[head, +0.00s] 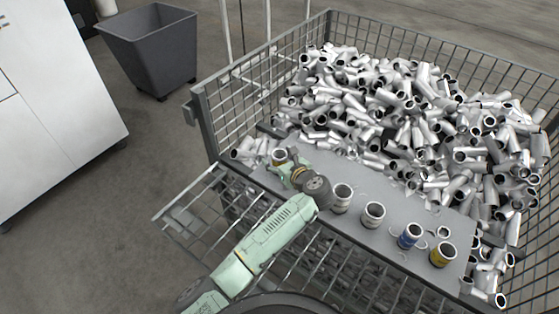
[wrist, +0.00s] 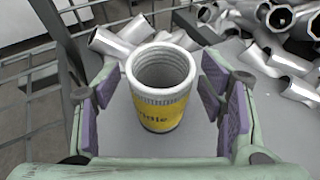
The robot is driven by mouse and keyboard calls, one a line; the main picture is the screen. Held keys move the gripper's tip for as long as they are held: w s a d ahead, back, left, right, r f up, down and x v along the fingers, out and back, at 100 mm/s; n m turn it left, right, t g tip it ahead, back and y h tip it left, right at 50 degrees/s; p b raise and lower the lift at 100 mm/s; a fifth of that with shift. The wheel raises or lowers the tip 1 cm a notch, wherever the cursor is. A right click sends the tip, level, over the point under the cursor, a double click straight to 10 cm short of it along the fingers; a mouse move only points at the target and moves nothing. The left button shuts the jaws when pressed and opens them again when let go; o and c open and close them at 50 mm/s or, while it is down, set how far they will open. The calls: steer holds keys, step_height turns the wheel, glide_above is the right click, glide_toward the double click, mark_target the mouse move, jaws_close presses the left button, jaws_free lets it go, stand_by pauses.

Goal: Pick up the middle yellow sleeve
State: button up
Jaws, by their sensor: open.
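A yellow sleeve (wrist: 163,112) with a white rim and partly readable dark lettering stands upright on a grey board (wrist: 195,140) in the wrist view. My gripper (wrist: 155,92) is open, with its purple-padded fingers on either side of this sleeve; a gap shows on both sides. In the head view the same sleeve (head: 279,156) is at the far left end of the board (head: 330,165), partly hidden by my gripper (head: 284,165). Another yellow sleeve (head: 442,254) stands at the near right end of the board.
Between them stand two whitish sleeves (head: 342,197) (head: 373,214) and a blue-banded sleeve (head: 409,236). A wire bin (head: 206,118) full of loose metal pipe pieces (head: 390,110) lies behind the board. A grey tub (head: 150,50) and a white cabinet (head: 60,100) stand at left.

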jaws_close()
stand_by(0.8)
